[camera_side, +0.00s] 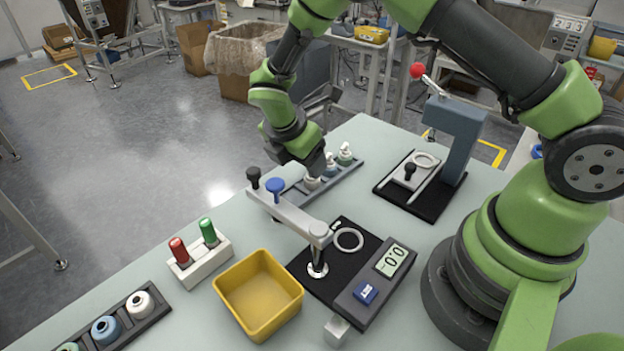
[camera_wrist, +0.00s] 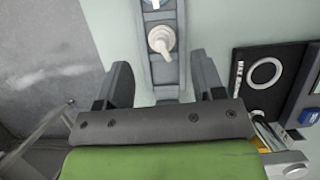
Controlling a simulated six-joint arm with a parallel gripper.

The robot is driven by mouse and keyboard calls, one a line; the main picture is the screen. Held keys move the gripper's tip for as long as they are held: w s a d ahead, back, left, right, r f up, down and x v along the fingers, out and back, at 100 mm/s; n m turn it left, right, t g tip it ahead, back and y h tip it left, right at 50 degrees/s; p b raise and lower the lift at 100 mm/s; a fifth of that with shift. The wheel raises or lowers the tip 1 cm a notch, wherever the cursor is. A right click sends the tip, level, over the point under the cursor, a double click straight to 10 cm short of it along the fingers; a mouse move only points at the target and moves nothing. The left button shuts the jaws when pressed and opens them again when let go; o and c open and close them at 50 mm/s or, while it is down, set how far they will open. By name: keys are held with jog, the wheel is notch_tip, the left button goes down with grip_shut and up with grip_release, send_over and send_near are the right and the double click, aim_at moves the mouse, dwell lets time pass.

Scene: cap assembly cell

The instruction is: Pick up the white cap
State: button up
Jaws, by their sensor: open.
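A dark rack (camera_side: 351,173) on the far part of the table holds a few pale nozzle-like caps. In the wrist view, a cream-white cap (camera_wrist: 161,39) stands in the rack (camera_wrist: 162,74), ahead of and between my two fingers. My gripper (camera_wrist: 162,82) is open, with a finger on each side of the rack and nothing between them. The pale tints make it hard to tell which cap is white.
A greenish-white cap (camera_side: 345,152) stands at the rack's far end. A yellow bin (camera_side: 258,293), a scale (camera_side: 376,283), a press (camera_side: 456,135) and a rack of round bottles (camera_side: 140,304) share the table.

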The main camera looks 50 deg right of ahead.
jog(key=x, duration=0.5)
jog(key=shift+d+r, duration=0.15)
jog(key=shift+d, duration=0.05)
jog(key=c, duration=0.7)
jog(key=shift+c, duration=0.2)
